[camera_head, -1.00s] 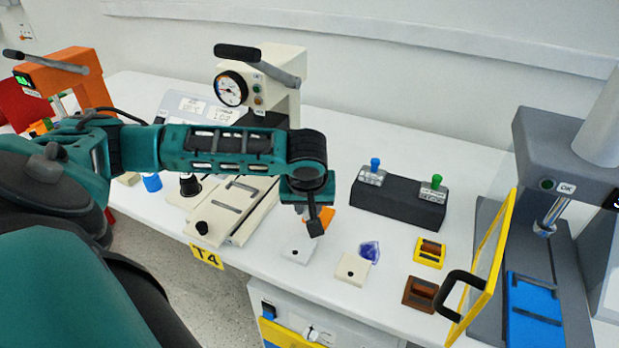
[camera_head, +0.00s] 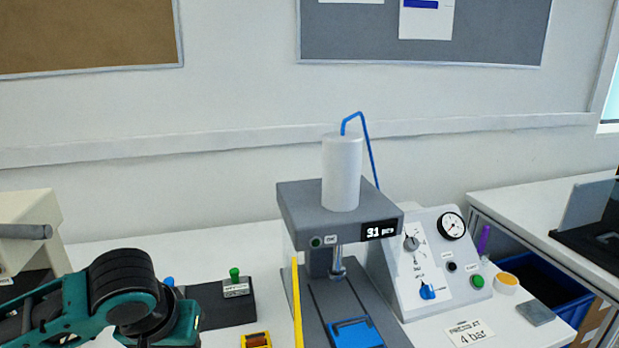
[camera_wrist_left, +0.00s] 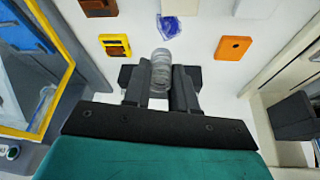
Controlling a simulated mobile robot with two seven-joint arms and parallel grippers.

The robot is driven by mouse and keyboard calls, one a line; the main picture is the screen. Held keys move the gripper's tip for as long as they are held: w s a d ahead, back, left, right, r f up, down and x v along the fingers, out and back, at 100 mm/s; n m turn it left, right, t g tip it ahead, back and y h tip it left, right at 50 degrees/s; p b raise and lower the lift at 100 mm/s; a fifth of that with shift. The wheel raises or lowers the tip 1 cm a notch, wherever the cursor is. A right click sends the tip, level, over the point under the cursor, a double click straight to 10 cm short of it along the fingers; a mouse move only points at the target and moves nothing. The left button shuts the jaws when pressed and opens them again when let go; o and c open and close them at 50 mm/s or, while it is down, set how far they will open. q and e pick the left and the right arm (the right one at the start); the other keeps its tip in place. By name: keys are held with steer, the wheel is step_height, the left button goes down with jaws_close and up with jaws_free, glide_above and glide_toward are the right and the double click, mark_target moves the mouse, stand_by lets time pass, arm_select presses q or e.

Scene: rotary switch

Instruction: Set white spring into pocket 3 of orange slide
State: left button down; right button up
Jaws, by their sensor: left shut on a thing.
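In the left wrist view my left gripper (camera_wrist_left: 160,84) is shut on a pale, ribbed cylinder, the white spring (camera_wrist_left: 161,58), whose far end stands out past the fingertips. An orange piece (camera_wrist_left: 232,49) with a small dark hole lies on the white table, to the right of and beyond the fingers. I cannot tell whether it is the orange slide, and I see no numbered pockets. In the head view only my left arm shows at lower left; its fingers are out of the picture. My right gripper is not in view.
A yellow block with a brown insert (camera_wrist_left: 115,45) and a blue bag (camera_wrist_left: 171,28) lie beyond the gripper. The press (camera_head: 340,215) has a yellow-framed guard (camera_wrist_left: 66,70) and a blue fixture (camera_head: 355,333). A control box (camera_head: 430,265) stands right of the press.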

arm_select(q)
steer(key=shift+d+r+m, duration=0.5)
steer(key=shift+d+r, duration=0.1)
steer(key=shift+d, duration=0.2)
steer(key=s+a+f+n+y, duration=0.1)
steer(key=a+f+n, duration=0.1)
steer(key=a+f, duration=0.1)
steer(key=a+f+n, duration=0.2)
steer(key=a+n, duration=0.1)
steer(key=a, duration=0.3)
steer(key=s+a+f+n+g+y, duration=0.1)
steer(key=a+f+n, duration=0.2)
steer(key=a, duration=0.2)
steer(key=shift+s+a+f+y, duration=0.15)
steer(key=shift+s+f+y, duration=0.15)
